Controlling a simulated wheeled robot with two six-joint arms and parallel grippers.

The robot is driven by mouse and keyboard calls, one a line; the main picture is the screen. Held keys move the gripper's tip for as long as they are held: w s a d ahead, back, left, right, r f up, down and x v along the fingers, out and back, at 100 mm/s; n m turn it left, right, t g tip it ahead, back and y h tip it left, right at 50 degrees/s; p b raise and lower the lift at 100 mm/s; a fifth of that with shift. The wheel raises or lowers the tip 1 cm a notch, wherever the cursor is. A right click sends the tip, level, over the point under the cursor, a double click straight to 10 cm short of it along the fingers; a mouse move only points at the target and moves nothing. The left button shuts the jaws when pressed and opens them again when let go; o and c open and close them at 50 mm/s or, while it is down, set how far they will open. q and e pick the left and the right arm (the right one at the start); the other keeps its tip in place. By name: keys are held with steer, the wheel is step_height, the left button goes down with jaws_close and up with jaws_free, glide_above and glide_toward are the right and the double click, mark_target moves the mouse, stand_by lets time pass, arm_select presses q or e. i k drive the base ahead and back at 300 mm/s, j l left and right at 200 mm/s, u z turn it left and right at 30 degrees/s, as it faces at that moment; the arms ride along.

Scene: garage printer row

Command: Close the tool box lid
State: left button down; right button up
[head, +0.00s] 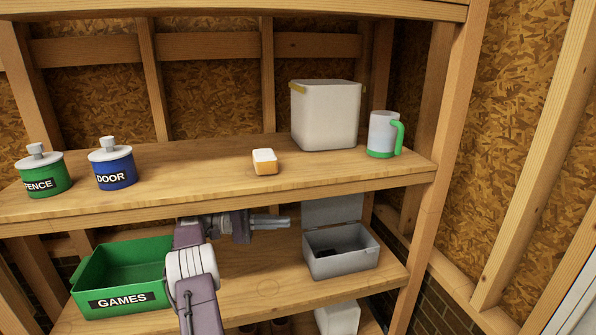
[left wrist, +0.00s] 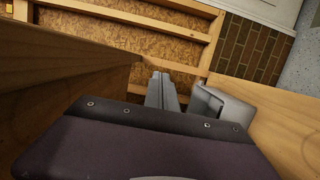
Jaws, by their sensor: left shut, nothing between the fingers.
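The grey tool box (head: 342,257) stands on the middle shelf at the right, with its lid (head: 332,211) raised upright at the back. Something dark lies inside the box. In the left wrist view the tool box (left wrist: 222,106) shows partly, just right of the fingers. My left gripper (head: 288,222) is shut and empty. In the head view its fingers point right, toward the raised lid, left of it and apart from it. The gripper also shows in the left wrist view (left wrist: 160,78). My right gripper is not in view.
A green bin labelled GAMES (head: 124,278) stands left on the same shelf (head: 265,288). The upper shelf (head: 213,183) runs close above my arm, holding two labelled tins, a small orange-and-white block (head: 264,162), a white bin (head: 325,115) and a mug (head: 382,134). A post (head: 440,150) stands right.

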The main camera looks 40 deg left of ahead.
mark_target(315, 214)
steer(key=i+j, duration=0.35)
steer(key=j, duration=0.15)
steer(key=i+j, duration=0.35)
steer(key=j, duration=0.1)
